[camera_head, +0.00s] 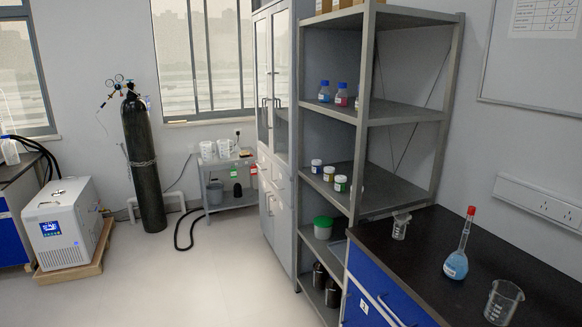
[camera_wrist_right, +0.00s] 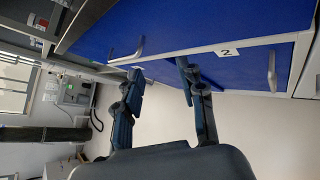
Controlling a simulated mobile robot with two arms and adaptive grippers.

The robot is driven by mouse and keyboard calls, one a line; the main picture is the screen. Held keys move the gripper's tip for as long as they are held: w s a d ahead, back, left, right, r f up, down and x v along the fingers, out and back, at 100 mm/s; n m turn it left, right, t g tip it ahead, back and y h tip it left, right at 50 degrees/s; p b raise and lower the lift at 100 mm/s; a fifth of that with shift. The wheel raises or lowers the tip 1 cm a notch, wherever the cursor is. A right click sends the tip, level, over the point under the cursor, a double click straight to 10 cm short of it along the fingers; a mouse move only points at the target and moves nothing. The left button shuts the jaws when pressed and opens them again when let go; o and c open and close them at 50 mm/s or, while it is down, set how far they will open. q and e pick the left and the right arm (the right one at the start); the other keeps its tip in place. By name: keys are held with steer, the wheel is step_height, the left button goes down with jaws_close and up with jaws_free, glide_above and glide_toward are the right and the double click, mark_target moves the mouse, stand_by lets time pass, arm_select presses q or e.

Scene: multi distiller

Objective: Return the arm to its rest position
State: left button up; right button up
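My right gripper (camera_wrist_right: 160,70) shows in the right wrist view, with its two dark fingers spread apart. It is open and nothing is between the fingers. Blue cabinet fronts (camera_wrist_right: 225,70) with metal handles lie beyond the fingertips, and I cannot tell the exact gap. Neither arm shows in the head view. My left gripper is in neither view.
At right in the head view, a black bench (camera_head: 420,245) holds a flask of blue liquid (camera_head: 456,262) and a beaker (camera_head: 503,302). A grey shelf rack (camera_head: 400,112) stands beside it. The floor (camera_head: 200,270) at left centre is clear.

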steer(key=s+a+f+m+g+y, duration=0.25)
steer(key=s+f+m, duration=0.25)
steer(key=s+f, duration=0.7)
steer(key=s+a+f+m+g+y, duration=0.1)
steer(key=s+a+f+m+g, duration=0.45)
steer(key=f, duration=0.95)
steer(key=s+f+m, duration=0.3)
steer(key=s+f, duration=0.1)
steer(key=s, duration=0.6)
steer(key=s+f+m+g+y, duration=0.1)
steer(key=s+f+m, duration=0.3)
steer(key=s, duration=0.6)
steer(key=s+a+f+m+g+y, duration=0.1)
steer(key=s+f+m, duration=0.2)
steer(key=s, duration=0.8)
steer(key=shift+f+m, duration=0.35)
steer(key=shift+f, duration=0.55)
